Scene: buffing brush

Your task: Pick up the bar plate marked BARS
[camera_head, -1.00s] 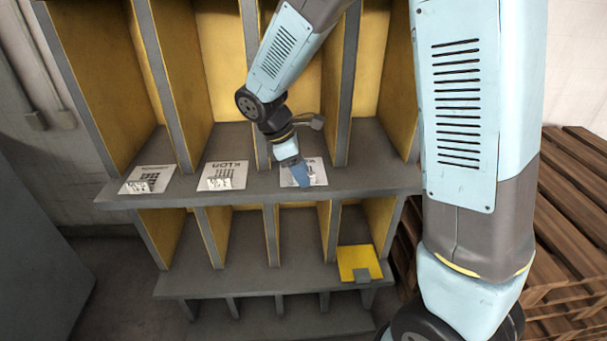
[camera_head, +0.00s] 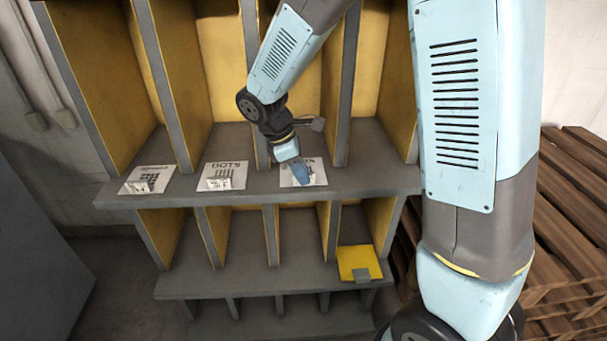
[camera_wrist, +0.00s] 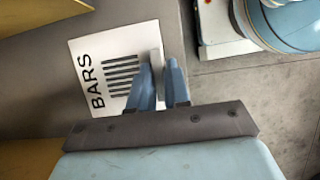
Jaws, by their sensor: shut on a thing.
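The white plate marked BARS (camera_wrist: 90,65) lies on the grey shelf in the wrist view, with black lettering and a row of black bars. In the head view the BARS plate (camera_head: 316,177) is the rightmost of three plates, partly hidden by my gripper (camera_head: 300,178). In the wrist view the blue fingers of my gripper (camera_wrist: 164,84) are shut on the grey upright tab (camera_wrist: 155,65) at the plate's edge. I cannot tell whether the plate has left the shelf.
A plate marked DOTS (camera_head: 222,172) and another white plate (camera_head: 147,178) lie to the left on the same shelf (camera_head: 250,186). Upright dividers stand between the bays. A yellow plate (camera_head: 357,262) lies on the lower shelf. Wooden pallets (camera_head: 575,220) stand at right.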

